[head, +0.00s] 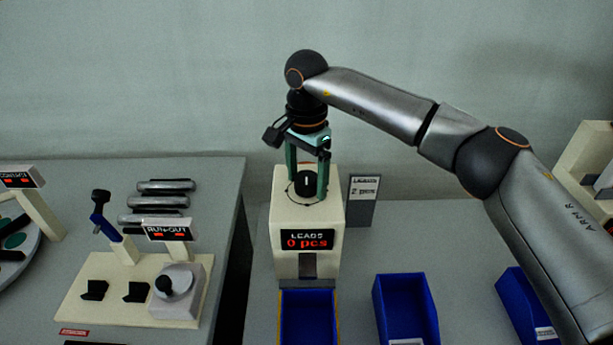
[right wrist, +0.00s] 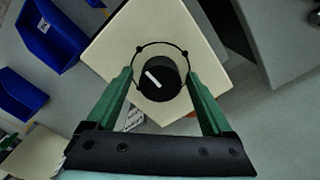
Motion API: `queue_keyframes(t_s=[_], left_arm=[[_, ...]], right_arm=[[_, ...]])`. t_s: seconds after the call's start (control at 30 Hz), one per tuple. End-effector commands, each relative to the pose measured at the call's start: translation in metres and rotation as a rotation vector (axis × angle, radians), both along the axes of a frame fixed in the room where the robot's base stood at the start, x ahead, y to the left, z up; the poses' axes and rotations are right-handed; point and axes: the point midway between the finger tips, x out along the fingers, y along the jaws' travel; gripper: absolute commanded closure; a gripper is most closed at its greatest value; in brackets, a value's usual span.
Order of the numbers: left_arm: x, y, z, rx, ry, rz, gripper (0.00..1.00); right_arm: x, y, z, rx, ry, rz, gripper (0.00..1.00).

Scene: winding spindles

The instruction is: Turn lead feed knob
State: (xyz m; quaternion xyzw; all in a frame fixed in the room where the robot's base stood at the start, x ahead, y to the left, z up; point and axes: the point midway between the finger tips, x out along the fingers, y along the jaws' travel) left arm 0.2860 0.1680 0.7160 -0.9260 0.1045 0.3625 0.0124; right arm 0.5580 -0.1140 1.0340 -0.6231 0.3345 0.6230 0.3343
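The lead feed knob (head: 304,184) is a black round knob on top of the cream lead dispenser (head: 292,215). The dispenser's display (head: 307,240) reads "LEADS 0 pcs". In the right wrist view the knob (right wrist: 158,80) has a white pointer line slanting to the upper left, inside a thin dial ring with small dots. My right gripper (head: 307,190) points down over the dispenser top, with its green fingers on either side of the knob. In the right wrist view the fingers (right wrist: 160,88) are apart, with a visible gap to the knob on both sides. My left gripper is not in view.
A blue bin (head: 308,292) sits under the dispenser's chute. More blue bins (head: 380,300) stand to the right. A grey labelled sign (head: 362,215) stands behind the dispenser. On the left table are a cream run-out fixture (head: 75,310) and several metal spindles (head: 160,202).

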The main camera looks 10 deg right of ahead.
Motion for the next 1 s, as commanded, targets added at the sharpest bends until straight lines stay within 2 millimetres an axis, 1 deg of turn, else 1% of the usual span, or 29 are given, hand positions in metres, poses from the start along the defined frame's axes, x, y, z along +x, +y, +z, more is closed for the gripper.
queue_keyframes(t_s=[0.03,0.07,0.7,1.0], left_arm=[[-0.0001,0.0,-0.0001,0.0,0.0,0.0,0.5],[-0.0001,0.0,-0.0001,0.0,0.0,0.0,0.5],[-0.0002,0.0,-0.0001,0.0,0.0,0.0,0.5],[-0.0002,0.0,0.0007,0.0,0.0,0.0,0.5]], right_arm=[[0.0001,-0.0001,0.0003,0.0,0.0,0.0,0.22],[0.0,0.0,0.0003,0.0,0.0,0.0,0.25],[-0.0001,0.0001,0.0007,0.0,0.0,0.0,0.96],[-0.0001,-0.0001,0.001,-0.001,0.001,-0.039,0.96]])
